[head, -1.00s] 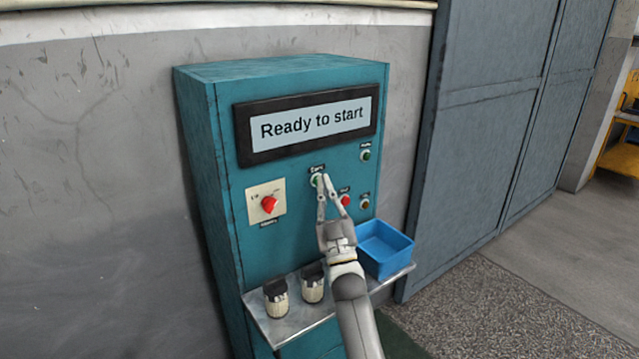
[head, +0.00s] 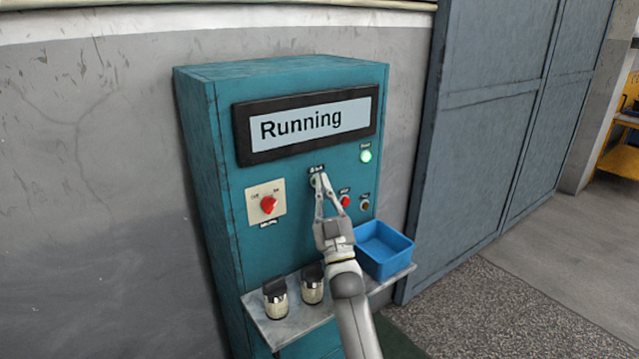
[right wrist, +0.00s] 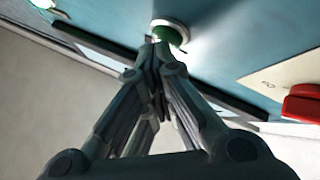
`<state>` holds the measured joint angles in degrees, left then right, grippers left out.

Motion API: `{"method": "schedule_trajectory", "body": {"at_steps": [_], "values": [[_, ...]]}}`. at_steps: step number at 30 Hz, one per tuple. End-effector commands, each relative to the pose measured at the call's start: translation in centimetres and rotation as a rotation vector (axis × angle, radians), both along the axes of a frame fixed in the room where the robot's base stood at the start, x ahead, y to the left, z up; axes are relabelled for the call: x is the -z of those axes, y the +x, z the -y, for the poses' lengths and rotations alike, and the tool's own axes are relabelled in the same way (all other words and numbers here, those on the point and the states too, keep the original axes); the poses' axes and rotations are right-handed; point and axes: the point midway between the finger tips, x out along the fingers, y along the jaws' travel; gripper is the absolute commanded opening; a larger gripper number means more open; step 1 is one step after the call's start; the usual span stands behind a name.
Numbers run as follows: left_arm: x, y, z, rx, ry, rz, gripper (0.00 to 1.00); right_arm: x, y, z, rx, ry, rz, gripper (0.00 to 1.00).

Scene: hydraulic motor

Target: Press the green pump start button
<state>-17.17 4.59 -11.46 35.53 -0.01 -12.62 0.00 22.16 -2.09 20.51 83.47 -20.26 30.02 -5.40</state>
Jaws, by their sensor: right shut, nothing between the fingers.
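The green start button (right wrist: 168,33) sits in a pale ring on the teal cabinet (head: 290,235). In the head view my right gripper (head: 320,177) mostly covers the button. My right gripper is shut and empty, with its fingertips at the button; in the right wrist view the fingertips (right wrist: 154,42) appear to touch its green face. The display (head: 305,122) reads "Running". A round lamp (head: 366,156) at the upper right of the panel glows bright green. My left gripper is not in view.
A red button (head: 345,202) and a dark amber one (head: 365,205) lie right of the fingers. A red rotary switch (head: 269,205) is at left. Below, a metal shelf (head: 290,328) holds two jars (head: 276,300) and a blue bin (head: 384,262).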

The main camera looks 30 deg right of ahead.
Motion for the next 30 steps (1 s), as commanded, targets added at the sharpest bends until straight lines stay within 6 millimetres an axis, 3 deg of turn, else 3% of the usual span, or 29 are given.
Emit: {"method": "schedule_trajectory", "body": {"at_steps": [23,30], "values": [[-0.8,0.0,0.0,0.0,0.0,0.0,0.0,0.1,-1.6,0.1,0.0,0.0,0.0,0.0],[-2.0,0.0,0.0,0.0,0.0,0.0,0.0,-0.1,-3.5,0.3,0.0,0.001,-0.002,0.0]]}}
